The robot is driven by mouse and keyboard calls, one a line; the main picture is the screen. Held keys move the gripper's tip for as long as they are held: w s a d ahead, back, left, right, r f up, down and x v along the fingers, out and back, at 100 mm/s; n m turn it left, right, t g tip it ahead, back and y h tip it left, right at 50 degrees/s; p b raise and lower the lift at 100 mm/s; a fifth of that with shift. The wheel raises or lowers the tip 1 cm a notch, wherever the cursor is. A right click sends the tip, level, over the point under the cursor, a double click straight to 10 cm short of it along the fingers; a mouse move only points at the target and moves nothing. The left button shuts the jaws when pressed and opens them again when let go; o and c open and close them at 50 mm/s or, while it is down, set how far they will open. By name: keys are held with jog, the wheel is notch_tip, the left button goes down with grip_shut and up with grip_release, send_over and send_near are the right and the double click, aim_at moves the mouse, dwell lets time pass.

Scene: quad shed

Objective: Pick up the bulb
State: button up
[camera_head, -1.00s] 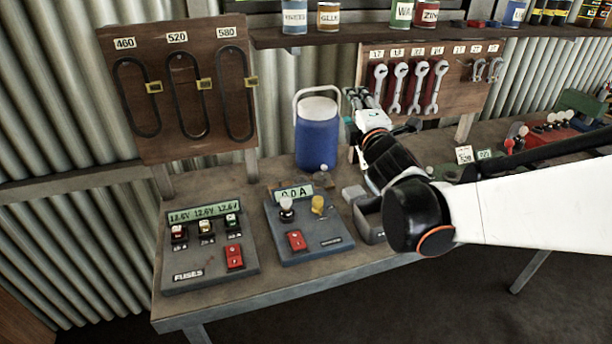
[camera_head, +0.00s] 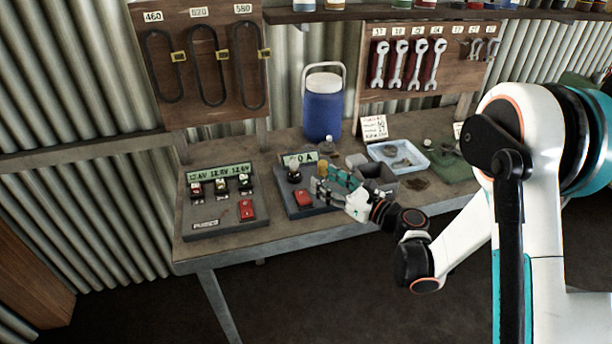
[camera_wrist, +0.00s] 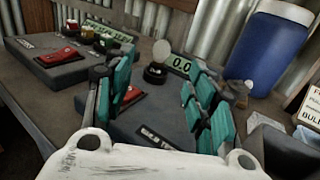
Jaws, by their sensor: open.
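The bulb (camera_wrist: 161,50) is a pale round globe at a black socket (camera_wrist: 155,73) on the grey tester panel, left of its lit display.
A fuse panel (camera_head: 203,222) stands left of the tester. A blue cooler (camera_head: 322,112) stands behind it. A grey bin (camera_head: 378,178) and a pale blue tray (camera_head: 398,152) are to the right. A red switch (camera_head: 304,198) sits on the tester's front.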

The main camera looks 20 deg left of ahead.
aim_at(298, 165)
jog(key=b+x, duration=0.1)
jog(key=x, duration=0.7)
jog(key=shift+w+a+f, duration=0.1)
jog(key=shift+a+f, duration=0.05)
jog(key=b+x, duration=0.2)
jog(key=x, duration=0.2)
jog(key=shift+w+a+f, duration=0.2)
jog(key=shift+w, duration=0.15)
jog(key=shift+w+a+r, duration=0.1)
jog(key=shift+w+a, duration=0.05)
jog(key=shift+a, duration=0.15)
jog(key=c, duration=1.2)
